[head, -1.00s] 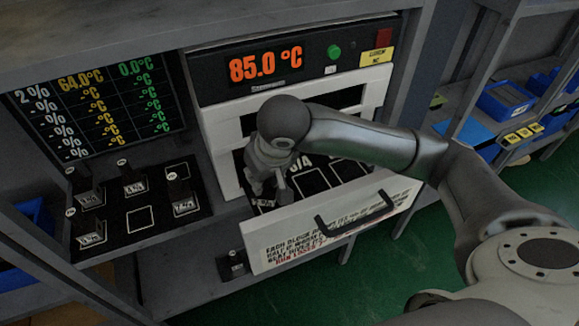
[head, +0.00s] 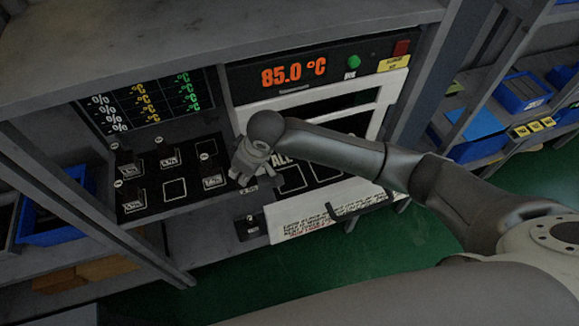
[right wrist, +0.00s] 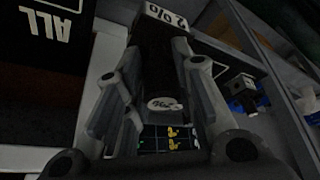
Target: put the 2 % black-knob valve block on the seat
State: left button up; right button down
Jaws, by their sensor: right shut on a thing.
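My right gripper (head: 245,180) is shut on a dark valve block (right wrist: 165,50), near the left edge of the open drawer. In the right wrist view the block sits between the fingers of the gripper (right wrist: 160,95), with a white label reading 2 % upside down. In the head view the gripper hides most of the block. The black drawer panel (head: 292,178) has white-outlined squares and lettering ending in ALL; it also shows in the right wrist view (right wrist: 30,75). I cannot tell which square is the seat. My left gripper is not in view.
A black board (head: 145,206) left of the drawer carries several valve blocks and an empty outlined square (head: 174,190). Another small block (head: 250,226) stands on the lower shelf; the white drawer front (head: 330,215) juts out beside it. The display (head: 281,75) reads 85.0 °C.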

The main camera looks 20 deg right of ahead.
jog(key=d+f+b, duration=0.1)
jog(key=d+b, duration=0.2)
jog(key=d, duration=0.1)
jog(key=d+f+b, duration=0.1)
jog(key=d+b, duration=0.2)
jog(key=d, duration=0.1)
jog(key=d+f+b, duration=0.1)
jog(key=d+b, duration=0.2)
jog(key=d, duration=0.1)
jog(key=shift+w+f, duration=0.25)
jog(key=shift+f, duration=0.05)
jog(key=shift+r, duration=0.1)
jog(key=c, duration=1.2)
grip_release()
jog(key=v, duration=1.2)
jog(key=shift+b, duration=0.35)
